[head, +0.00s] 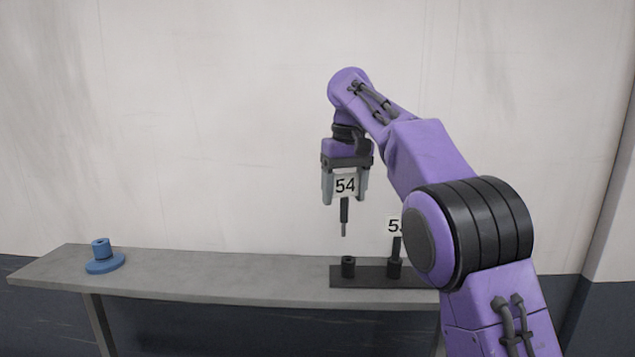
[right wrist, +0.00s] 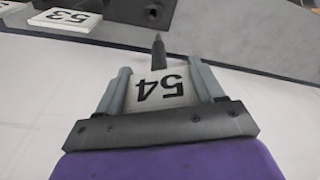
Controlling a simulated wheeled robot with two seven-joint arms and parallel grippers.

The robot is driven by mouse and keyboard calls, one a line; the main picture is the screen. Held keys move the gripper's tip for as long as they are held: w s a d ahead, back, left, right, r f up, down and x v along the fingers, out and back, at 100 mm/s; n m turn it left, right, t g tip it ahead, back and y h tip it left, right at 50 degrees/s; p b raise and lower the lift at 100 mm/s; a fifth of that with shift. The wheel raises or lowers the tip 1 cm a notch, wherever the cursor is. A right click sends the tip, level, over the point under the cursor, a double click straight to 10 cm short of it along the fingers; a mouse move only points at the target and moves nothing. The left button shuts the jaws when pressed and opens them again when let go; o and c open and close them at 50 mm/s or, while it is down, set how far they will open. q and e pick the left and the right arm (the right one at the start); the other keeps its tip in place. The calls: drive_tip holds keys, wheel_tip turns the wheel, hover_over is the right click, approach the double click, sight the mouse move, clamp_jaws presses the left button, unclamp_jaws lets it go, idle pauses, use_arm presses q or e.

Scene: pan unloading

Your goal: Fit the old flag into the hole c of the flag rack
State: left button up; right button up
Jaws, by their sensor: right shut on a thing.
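My right gripper (head: 345,199) is shut on a white flag marked 54 (head: 345,185), with a dark pole (head: 344,215) pointing down. The pole tip is in the air above the left visible socket (head: 348,266) of the black flag rack (head: 337,282), apart from it. In the right wrist view the 54 flag (right wrist: 158,88) sits between the fingers. A second flag (head: 394,226) stands in another rack socket (head: 394,269), partly hidden by my right arm; in the right wrist view it reads 53 (right wrist: 66,19). Hole letters are not readable. My left gripper is not in view.
The rack stands on a long grey table (head: 220,284); its right part is hidden behind my right arm. A blue stand with a round base (head: 103,264) is at the table's left end. The table between them is clear. A pale wall (head: 200,130) rises behind.

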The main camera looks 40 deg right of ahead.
sight(346, 223)
drive_tip(key=shift+w, duration=0.25)
drive_tip(key=shift+d, duration=0.1)
drive_tip(key=f, duration=0.1)
drive_tip(key=s+f, duration=0.1)
drive_tip(key=f, duration=0.1)
drive_tip(key=shift+s+f, duration=0.15)
drive_tip(key=shift+s, duration=0.1)
drive_tip(key=shift+w+f+b, duration=0.2)
drive_tip(key=shift+f+b, duration=0.05)
drive_tip(key=shift+b, duration=0.05)
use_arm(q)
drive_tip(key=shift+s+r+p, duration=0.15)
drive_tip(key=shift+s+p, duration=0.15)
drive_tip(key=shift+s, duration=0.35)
use_arm(e)
drive_tip(key=shift+s+a+r, duration=0.1)
drive_tip(key=shift+s+r, duration=0.1)
drive_tip(key=shift+s, duration=0.25)
drive_tip(key=shift+s+a+r, duration=0.1)
drive_tip(key=shift+s+r, duration=0.1)
drive_tip(key=shift+s, duration=0.2)
